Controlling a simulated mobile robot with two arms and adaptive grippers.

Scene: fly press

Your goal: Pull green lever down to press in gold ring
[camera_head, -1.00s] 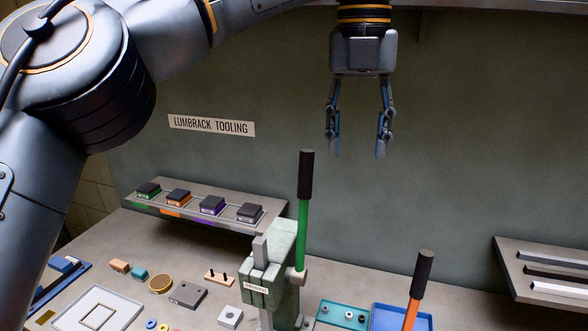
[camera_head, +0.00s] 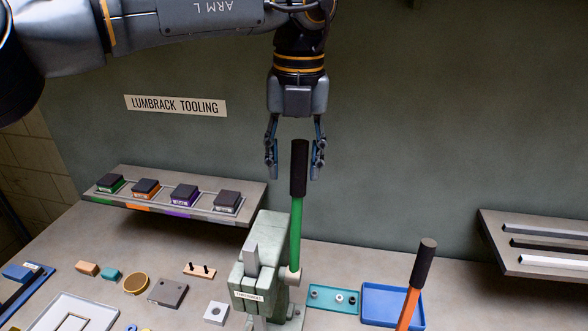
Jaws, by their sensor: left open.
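The green lever (camera_head: 295,232) with its black grip (camera_head: 299,168) stands upright on the right side of the pale green press (camera_head: 262,252). My left gripper (camera_head: 294,172) points down with its fingers apart, one on each side of the black grip in this view. I cannot tell whether the fingers touch the grip or how they line up in depth. A gold ring (camera_head: 136,284) lies on the bench left of the press. The lower part of the press is cut off by the frame's bottom edge. My right gripper is not in view.
An orange lever (camera_head: 410,299) with a black grip stands at the right, by a blue tray (camera_head: 378,291). A teal tray (camera_head: 320,297) lies between it and the press. A shelf (camera_head: 252,192) with several dark blocks is behind. A dark grey block (camera_head: 167,292) lies near the ring.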

